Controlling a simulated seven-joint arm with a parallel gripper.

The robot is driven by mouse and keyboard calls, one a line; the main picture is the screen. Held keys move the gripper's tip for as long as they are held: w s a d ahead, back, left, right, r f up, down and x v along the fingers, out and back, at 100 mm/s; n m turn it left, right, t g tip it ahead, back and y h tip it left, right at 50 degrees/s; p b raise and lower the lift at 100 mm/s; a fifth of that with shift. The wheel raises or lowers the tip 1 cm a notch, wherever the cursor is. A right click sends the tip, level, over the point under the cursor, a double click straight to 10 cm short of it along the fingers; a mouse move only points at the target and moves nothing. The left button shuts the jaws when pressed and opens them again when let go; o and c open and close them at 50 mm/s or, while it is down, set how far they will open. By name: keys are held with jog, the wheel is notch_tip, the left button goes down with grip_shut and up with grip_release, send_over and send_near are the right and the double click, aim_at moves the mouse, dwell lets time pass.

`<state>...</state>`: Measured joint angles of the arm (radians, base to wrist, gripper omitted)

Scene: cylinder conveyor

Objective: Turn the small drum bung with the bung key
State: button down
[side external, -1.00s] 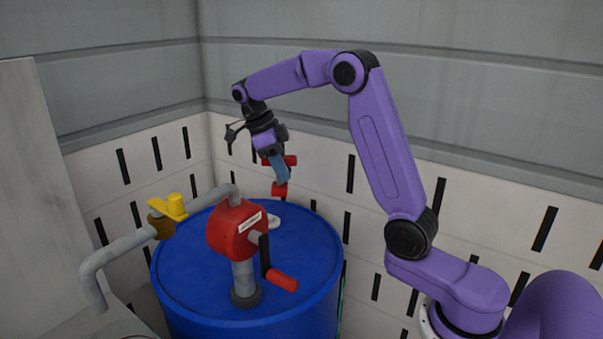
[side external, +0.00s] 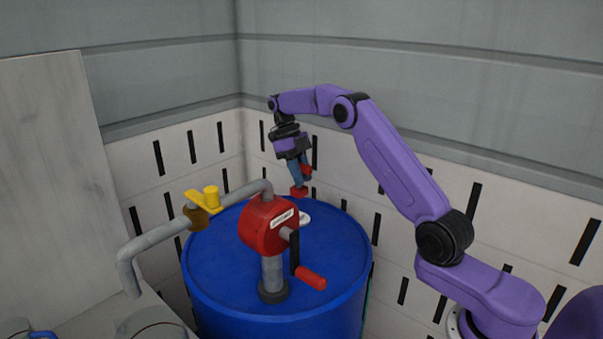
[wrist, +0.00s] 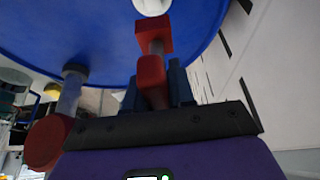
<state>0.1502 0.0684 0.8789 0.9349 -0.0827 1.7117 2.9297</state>
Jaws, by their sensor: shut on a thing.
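My gripper (side external: 299,176) has blue fingers and is above the back of the blue drum (side external: 225,260). It is shut on the red handle (wrist: 152,85) of the bung key. The key has a short grey shaft and a red block (side external: 299,191) at its far end; the block also shows in the wrist view (wrist: 153,34). The pale bung (side external: 305,218) is on the drum top, partly hidden by the pump. In the wrist view the bung (wrist: 152,6) is just beyond the block and cut off by the frame edge. A gap shows between block and bung in the side view.
A red hand pump (side external: 265,228) with a crank (side external: 311,278) and a bent grey pipe (side external: 150,243) stands on the drum in front of the bung. A yellow valve handle (side external: 204,198) is on the pipe. Slotted white walls are close behind the drum.

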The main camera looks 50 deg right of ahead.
aim_at(300, 188)
jog(key=shift+f, duration=2.7)
jog(key=shift+f, duration=1.2)
dwell(1.2)
jog(key=n+h, duration=0.1)
jog(key=n, duration=0.2)
jog(key=shift+d, duration=0.1)
jog(key=shift+n, duration=0.4)
jog(key=shift+n+h, duration=0.4)
jog(key=shift+d+n+t+h, duration=0.1)
jog(key=shift+n+t+h, duration=0.25)
jog(key=shift+n, duration=0.85)
